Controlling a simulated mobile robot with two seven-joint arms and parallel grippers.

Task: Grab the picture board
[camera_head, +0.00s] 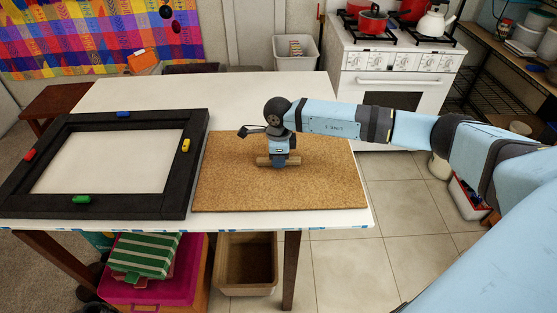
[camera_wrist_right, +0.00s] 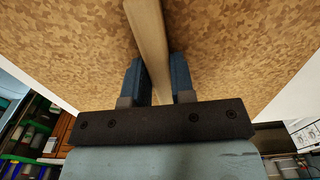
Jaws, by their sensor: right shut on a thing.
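The picture board (camera_head: 235,185) is a flat brown cork panel with a wooden handle bar (camera_head: 263,162) across its middle. It appears to lie flat on the white table, just right of a black frame (camera_head: 95,205). My right gripper (camera_head: 279,161) points down over the board's middle and is shut on the handle. In the right wrist view the handle (camera_wrist_right: 148,35) runs between the two blue fingers (camera_wrist_right: 160,80), with the cork surface (camera_wrist_right: 70,50) behind it. The gripper hides the middle of the handle. My left gripper is not in view.
The black frame has a pale opening and coloured clips: blue (camera_head: 123,114), yellow (camera_head: 186,145), green (camera_head: 83,199) and red (camera_head: 29,155). The white table (camera_head: 170,92) is clear behind the board. A stove (camera_head: 395,70) stands behind at right; boxes (camera_head: 150,285) sit below the table.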

